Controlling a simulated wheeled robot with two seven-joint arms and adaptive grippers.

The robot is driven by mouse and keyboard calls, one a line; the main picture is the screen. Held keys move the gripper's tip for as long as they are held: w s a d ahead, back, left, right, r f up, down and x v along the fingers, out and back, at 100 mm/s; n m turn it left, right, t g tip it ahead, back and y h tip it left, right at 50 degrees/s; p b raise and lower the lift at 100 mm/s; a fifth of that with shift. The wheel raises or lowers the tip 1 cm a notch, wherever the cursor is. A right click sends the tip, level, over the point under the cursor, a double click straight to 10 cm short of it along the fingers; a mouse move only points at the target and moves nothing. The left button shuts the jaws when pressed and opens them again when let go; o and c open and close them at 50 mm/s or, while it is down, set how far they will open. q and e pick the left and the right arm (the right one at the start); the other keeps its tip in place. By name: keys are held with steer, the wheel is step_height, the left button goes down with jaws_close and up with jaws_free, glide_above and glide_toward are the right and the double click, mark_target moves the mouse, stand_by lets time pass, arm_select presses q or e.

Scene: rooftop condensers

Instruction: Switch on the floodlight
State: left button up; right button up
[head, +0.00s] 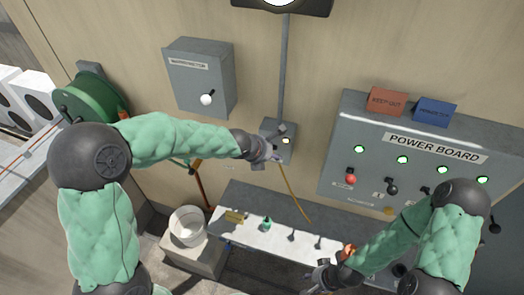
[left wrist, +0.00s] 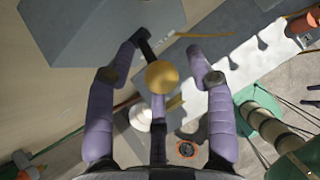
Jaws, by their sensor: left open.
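The floodlight (head: 283,3) is cut off by the top edge of the head view; its visible lens looks bright white.
A grey cabinet (head: 198,75) with a white-knobbed lever hangs left of the box. The power board (head: 345,130), with green lamps and levers, is on the right. A bench (head: 245,209) with small items stands below, beside a white bucket (head: 187,225). A green reel (head: 92,99) is at left.

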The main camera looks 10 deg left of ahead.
arm_select(q)
steer(key=v, duration=1.1)
steer(key=shift+s, duration=0.15)
steer(key=s+a+f+m+g+y, duration=0.1)
steer(key=s+a+f+m, duration=0.15)
steer(key=f+m, duration=0.45)
steer(key=s+a+f+m+g+y, duration=0.1)
steer(key=s+f+m+g, duration=0.15)
steer(key=f, duration=0.85)
steer(key=s+a+f+m+g+y, duration=0.1)
steer(key=s+a+f+m, duration=0.15)
steer(key=f+m, duration=0.55)
steer(key=s+d+f+m+g+h, duration=0.1)
steer(key=s+d+f+m+h, duration=0.1)
steer(key=s+d+f+m, duration=0.5)
steer(key=s+d+f+m+g+h, duration=0.2)
steer(key=s+d+f+m, duration=0.15)
steer(key=s+f, duration=0.5)
step_height(320, 180, down, 28)
steer(key=w+m+b, duration=0.1)
steer(key=b, duration=2.9)
steer(key=shift+w+d+f+m+b, duration=0.2)
steer(key=shift+d+m+b, duration=0.1)
steer(key=shift+d+m, duration=0.15)
steer(key=shift+t, duration=0.25)
